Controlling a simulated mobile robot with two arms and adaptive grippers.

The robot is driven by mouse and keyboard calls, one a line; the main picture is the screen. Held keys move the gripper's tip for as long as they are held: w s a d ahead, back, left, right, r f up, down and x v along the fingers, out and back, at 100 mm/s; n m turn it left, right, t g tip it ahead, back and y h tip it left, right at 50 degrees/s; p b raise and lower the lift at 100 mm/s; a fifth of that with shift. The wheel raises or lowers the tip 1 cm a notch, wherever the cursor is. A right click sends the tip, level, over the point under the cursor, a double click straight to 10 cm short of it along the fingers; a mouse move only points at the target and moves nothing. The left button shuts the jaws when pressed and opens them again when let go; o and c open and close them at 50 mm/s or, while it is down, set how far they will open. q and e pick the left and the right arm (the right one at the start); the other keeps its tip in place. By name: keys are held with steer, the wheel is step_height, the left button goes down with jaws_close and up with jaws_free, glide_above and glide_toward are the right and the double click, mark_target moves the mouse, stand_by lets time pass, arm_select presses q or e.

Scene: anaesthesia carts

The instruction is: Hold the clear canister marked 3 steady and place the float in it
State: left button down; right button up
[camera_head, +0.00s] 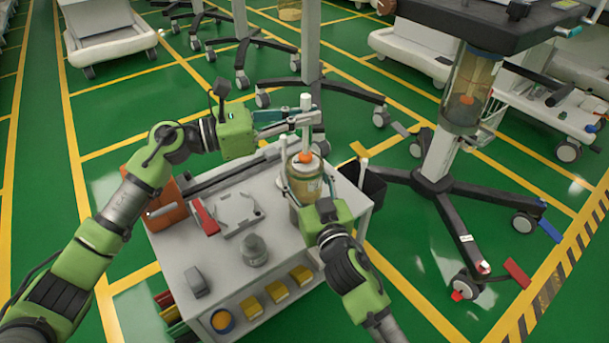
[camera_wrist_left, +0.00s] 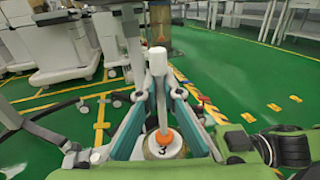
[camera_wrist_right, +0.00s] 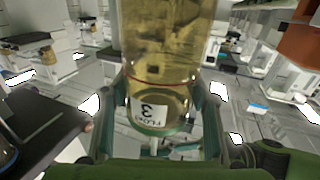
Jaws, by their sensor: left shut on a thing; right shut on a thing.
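The clear canister marked 3 (camera_head: 304,190) has amber contents and stands upright on the cart top. In the right wrist view the canister (camera_wrist_right: 170,45) fills the middle, with an upside-down label reading 3. My right gripper (camera_head: 308,196) is shut on it, fingers on both sides. My left gripper (camera_head: 307,118) is shut on the white stem of the float (camera_head: 306,105), above the canister. The float's orange part is at the canister's mouth; it also shows in the left wrist view (camera_wrist_left: 165,139). I cannot tell how deep the float sits.
The white cart (camera_head: 180,262) carries a grey bracket (camera_head: 238,212), a red object (camera_head: 206,218), a grey knob-like part (camera_head: 254,250) and an orange box (camera_head: 150,200). A dark bin (camera_head: 368,185) hangs at its right. A stand with another cylinder (camera_head: 470,90) is further right.

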arm_select(q)
steer(key=shift+f, duration=1.5)
steer(key=c, duration=2.1)
jaws_free()
steer(key=shift+c, duration=0.2)
steer(key=v, duration=1.2)
arm_select(e)
steer(key=o, duration=1.4)
